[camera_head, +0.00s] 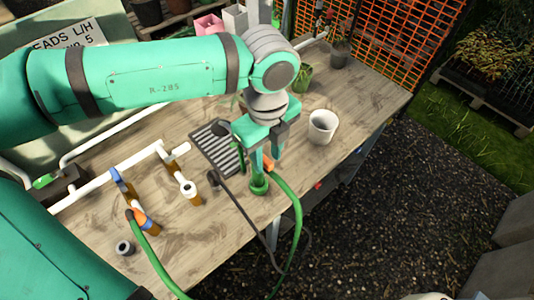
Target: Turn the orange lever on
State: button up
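An orange part (144,217), possibly the orange lever, sits on a brown fitting at the front end of the white pipe, left of centre. Which way it is turned is too small to tell. The end of a green hose lies right beside it. My gripper (264,161) points down over the table, well to the right of this part. A second small orange piece (269,164) shows right at my fingers, by the other end of the green hose (296,205). The fingers are small and partly overlap it, so I cannot tell whether they grip it.
A blue part (117,176) sits on the white pipe (112,172) farther back. A dark grate (217,147), a white pot (322,126) and a green ring-shaped thing (258,184) are near my gripper. A dark ring (124,248) lies front left.

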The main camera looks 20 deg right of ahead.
grip_shut()
jog(key=shift+d+n, duration=0.1)
jog(key=shift+n, duration=0.2)
jog(key=shift+w+d+n, duration=0.3)
jog(key=shift+w+n, duration=0.45)
jog(key=shift+n, duration=2.1)
jog(key=shift+w+d+n, duration=0.35)
jog(key=shift+w+n, duration=0.45)
jog(key=shift+n, duration=2.1)
jog(key=shift+w+d+n, duration=0.3)
jog(key=shift+w+n, duration=0.45)
jog(key=shift+n, duration=2.1)
